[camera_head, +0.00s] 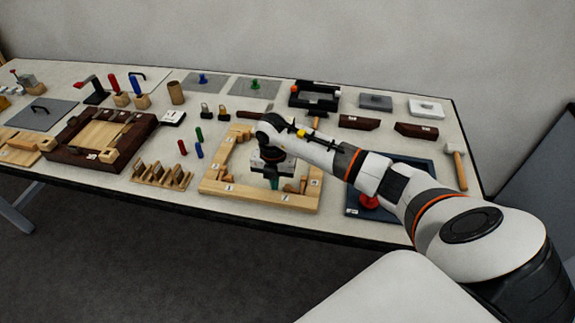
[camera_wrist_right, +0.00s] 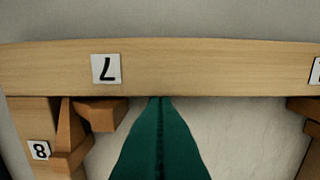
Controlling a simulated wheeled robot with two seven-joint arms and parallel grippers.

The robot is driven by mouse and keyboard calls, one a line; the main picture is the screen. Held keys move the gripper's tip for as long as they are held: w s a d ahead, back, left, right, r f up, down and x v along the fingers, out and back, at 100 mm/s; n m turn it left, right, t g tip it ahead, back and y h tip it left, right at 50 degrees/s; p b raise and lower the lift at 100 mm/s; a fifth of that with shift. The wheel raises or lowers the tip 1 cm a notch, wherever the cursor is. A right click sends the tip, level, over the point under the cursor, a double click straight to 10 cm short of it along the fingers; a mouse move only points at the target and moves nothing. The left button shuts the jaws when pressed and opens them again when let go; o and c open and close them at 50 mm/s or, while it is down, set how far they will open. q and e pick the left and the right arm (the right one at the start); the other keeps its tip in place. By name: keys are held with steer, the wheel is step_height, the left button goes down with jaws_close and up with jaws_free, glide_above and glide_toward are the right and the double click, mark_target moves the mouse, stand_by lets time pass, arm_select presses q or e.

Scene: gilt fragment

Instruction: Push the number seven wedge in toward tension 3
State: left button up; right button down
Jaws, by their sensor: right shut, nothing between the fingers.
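The light wooden frame (camera_head: 215,187) with number tags lies near the front edge of the table. In the right wrist view one bar of the frame (camera_wrist_right: 210,68) carries a tag that reads 7 (camera_wrist_right: 106,69). A brown wedge block (camera_wrist_right: 100,114) sits against that bar below the tag, beside another upright wedge piece (camera_wrist_right: 66,128) in the corner. My right gripper (camera_wrist_right: 158,100) has teal fingers, shut and empty, pointing at the bar to the right of the wedge block, apart from it. It also shows over the frame in the head view (camera_head: 274,183). My left gripper is out of view.
A tag 8 (camera_wrist_right: 39,150) marks the side bar, and more wedge pieces (camera_wrist_right: 305,108) sit in the opposite corner. A wooden rack (camera_head: 160,176) stands left of the frame. A dark blue tray (camera_head: 357,203) with a red object lies to the right, under my arm.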

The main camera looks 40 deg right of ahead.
mark_target(287, 186)
steer(key=shift+f, duration=0.3)
steer(key=shift+s+d+p, duration=0.65)
steer(key=shift+s+d, duration=0.5)
steer(key=shift+s, duration=0.15)
stand_by(1.2)
steer(key=shift+w+a+r+p, duration=0.1)
steer(key=shift+r+p, duration=0.5)
steer(key=shift+r, duration=0.25)
steer(key=shift+w+a+r+p, duration=0.15)
steer(key=shift+r+p, duration=0.4)
steer(key=shift+r, duration=0.35)
steer(key=shift+w+a+r+p, duration=0.1)
steer(key=shift+r+p, duration=0.5)
steer(key=shift+r, duration=0.25)
steer(key=shift+f, duration=0.1)
